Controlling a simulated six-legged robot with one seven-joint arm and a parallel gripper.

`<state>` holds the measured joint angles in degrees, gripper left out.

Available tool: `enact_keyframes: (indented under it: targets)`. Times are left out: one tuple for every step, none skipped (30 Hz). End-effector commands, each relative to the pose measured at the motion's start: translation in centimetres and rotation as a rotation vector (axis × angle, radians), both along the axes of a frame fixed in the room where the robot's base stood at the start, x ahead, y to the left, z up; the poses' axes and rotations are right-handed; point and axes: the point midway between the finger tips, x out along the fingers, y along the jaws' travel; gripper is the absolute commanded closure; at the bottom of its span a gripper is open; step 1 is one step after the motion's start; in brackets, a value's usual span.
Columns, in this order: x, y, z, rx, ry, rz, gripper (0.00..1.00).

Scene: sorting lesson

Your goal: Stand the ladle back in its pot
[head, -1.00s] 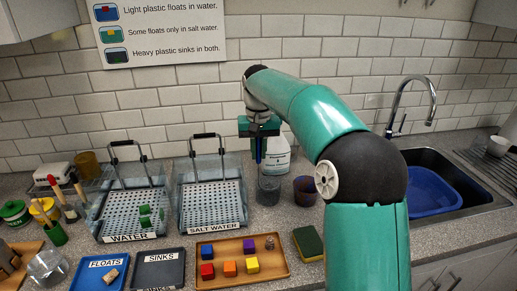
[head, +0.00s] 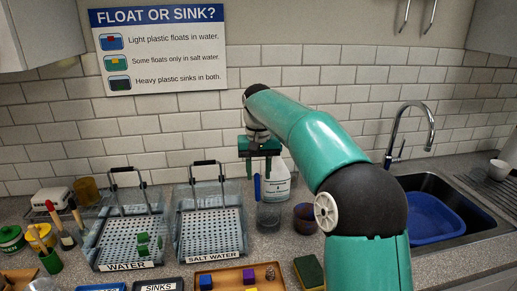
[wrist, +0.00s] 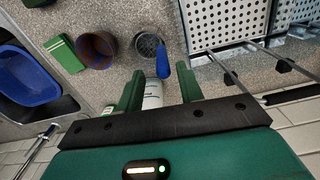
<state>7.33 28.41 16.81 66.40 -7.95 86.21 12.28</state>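The ladle (head: 257,188) has a blue handle that stands up at the left edge of a dark, clear pot (head: 269,217) on the counter. In the wrist view the handle (wrist: 162,60) rises from the right side of the round pot (wrist: 147,45), with a perforated dark disc at the bottom; whether that is the ladle's head I cannot tell. My gripper (head: 260,172) is above the pot, over the top of the handle. Its two fingers (wrist: 161,92) are spread apart, with the handle between and beyond them, not gripped.
A brown cup (head: 305,217) stands right of the pot and a white bottle (head: 279,182) behind it. The salt water tank (head: 211,232) is close on the left, its upright handle (head: 222,185) near. A wooden tray (head: 218,286) lies in front. The sink (head: 470,222) is far right.

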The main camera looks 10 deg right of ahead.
Motion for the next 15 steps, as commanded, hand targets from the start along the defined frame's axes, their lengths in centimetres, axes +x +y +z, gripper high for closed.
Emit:
enact_keyframes:
  targets:
    - [0.0,0.1,1.2,0.001,-0.004,0.001,0.63]
    - [0.1,0.1,1.9,0.001,-0.005,0.001,0.63]
    - [0.1,0.1,2.8,0.001,-0.005,0.002,0.63]
    - [0.1,0.1,3.5,0.001,-0.004,0.002,0.63]
    - [0.1,0.1,4.1,0.001,-0.004,0.002,0.63]
    - [0.1,0.1,5.0,0.001,-0.004,0.001,0.63]
    - [0.1,0.1,5.7,0.001,-0.004,0.001,0.63]
    - [0.1,0.1,6.3,0.001,-0.005,0.001,0.63]
    - [0.1,0.1,7.1,0.001,-0.004,0.001,0.63]
    - [0.0,0.1,7.6,0.001,-0.003,0.001,0.63]
    - [0.1,0.1,8.0,0.001,-0.003,0.001,0.63]
    - [0.1,0.1,8.5,0.001,-0.002,0.001,0.63]
    - [0.1,0.1,8.8,0.001,-0.001,0.0,0.63]
    - [0.1,0.1,9.2,0.001,-0.002,0.0,0.63]
    - [0.0,0.0,9.5,0.0,-0.001,0.0,0.63]
